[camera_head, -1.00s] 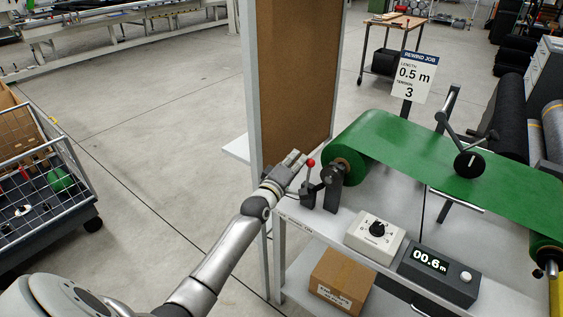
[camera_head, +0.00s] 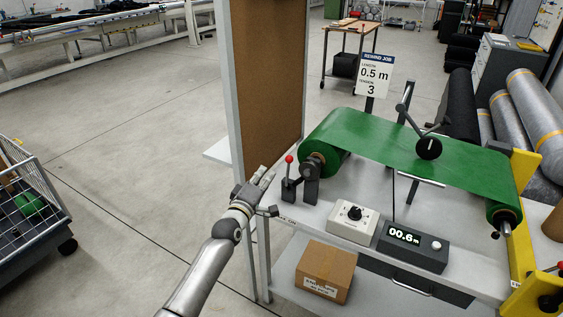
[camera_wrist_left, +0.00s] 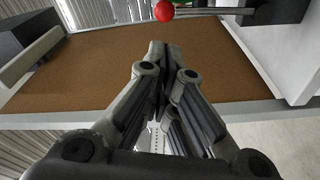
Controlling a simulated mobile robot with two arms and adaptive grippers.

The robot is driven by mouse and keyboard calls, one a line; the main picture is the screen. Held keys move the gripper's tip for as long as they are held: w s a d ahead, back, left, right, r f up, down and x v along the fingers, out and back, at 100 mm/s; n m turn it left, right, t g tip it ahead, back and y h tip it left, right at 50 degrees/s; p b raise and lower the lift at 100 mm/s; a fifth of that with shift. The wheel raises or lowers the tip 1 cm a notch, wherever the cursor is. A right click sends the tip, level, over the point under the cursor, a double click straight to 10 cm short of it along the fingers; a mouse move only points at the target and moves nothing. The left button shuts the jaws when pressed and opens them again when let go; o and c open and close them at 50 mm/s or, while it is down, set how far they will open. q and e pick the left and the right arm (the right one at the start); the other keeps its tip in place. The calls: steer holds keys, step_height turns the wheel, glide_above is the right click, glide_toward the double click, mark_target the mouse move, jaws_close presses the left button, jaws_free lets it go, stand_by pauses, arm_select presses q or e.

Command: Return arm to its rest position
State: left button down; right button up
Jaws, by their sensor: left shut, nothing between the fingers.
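My left gripper (camera_head: 265,180) is shut and empty. In the head view it is in front of the brown panel, just left of the red-knobbed lever (camera_head: 289,160), with a visible gap to it. The left wrist view shows the closed fingers (camera_wrist_left: 163,52) in front of the brown panel. The red knob (camera_wrist_left: 164,11) appears just beyond the fingertips there, at the top edge. My left arm reaches in from the bottom left. My right gripper is not in view.
The bench (camera_head: 312,215) carries a green roll of sheet (camera_head: 375,140), a dial box (camera_head: 352,222) and a display (camera_head: 404,237) reading 00.6 m. The brown panel (camera_head: 270,80) stands behind the gripper. A wire cart (camera_head: 30,215) is at left. Open floor lies between cart and bench.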

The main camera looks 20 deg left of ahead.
arm_select(q)
steer(key=s+d+f+m+g, duration=0.25)
steer(key=s+f, duration=0.45)
steer(key=f, duration=0.6)
steer(key=s+d+f+m+g+h, duration=0.1)
steer(key=s+f+m+g, duration=0.35)
steer(key=f, duration=0.75)
steer(key=s+d+f+m+g, duration=0.1)
steer(key=s+d+f+g, duration=0.1)
steer(key=s+f, duration=0.9)
steer(key=s+d+f+m+g, duration=0.1)
steer(key=s+f+m+g, duration=0.2)
steer(key=s, duration=1)
steer(key=s+d+f+m+g, duration=0.2)
steer(key=s+f+m, duration=0.1)
steer(key=s+f, duration=0.7)
steer(key=s+d+f+m+g, duration=0.2)
steer(key=s+f, duration=0.5)
steer(key=s, duration=0.8)
steer(key=shift+s+m+g, duration=0.4)
steer(key=shift+m+g, duration=0.3)
steer(key=shift+g, duration=0.1)
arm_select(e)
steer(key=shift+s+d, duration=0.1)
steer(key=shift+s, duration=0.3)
arm_select(q)
steer(key=shift+d, duration=0.1)
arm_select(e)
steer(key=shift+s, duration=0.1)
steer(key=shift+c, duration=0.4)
